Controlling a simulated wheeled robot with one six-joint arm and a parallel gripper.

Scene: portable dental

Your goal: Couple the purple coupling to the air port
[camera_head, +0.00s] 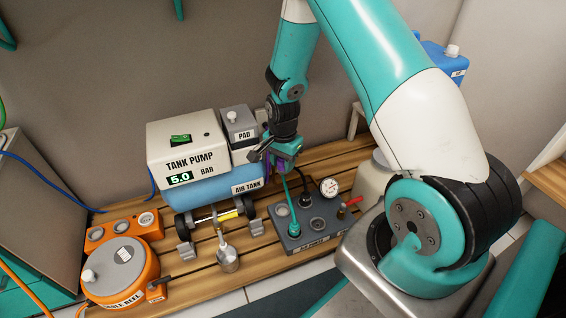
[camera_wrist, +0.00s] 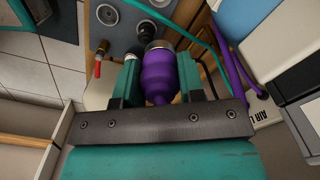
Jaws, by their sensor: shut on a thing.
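My gripper (camera_head: 282,150) is shut on the purple coupling (camera_wrist: 159,75), which sits between the two teal fingers in the wrist view. Its metal-rimmed end points toward the grey port panel (camera_wrist: 125,18). In the head view the gripper is above the back of the panel (camera_head: 290,240), and the coupling is mostly hidden by the fingers. A purple hose (camera_wrist: 236,75) runs toward the air tank (camera_head: 210,188). The panel has several round ports; which one is the air port cannot be read. The coupling appears apart from the panel.
A teal hose (camera_head: 286,190) rises from a plug (camera_head: 294,229) on the panel, close to my gripper. A black plug (camera_head: 305,199), a gauge (camera_head: 329,187) and a red-handled valve (camera_head: 353,202) stand around it. The tank pump (camera_head: 185,150) and an orange cable reel (camera_head: 122,270) are to the left.

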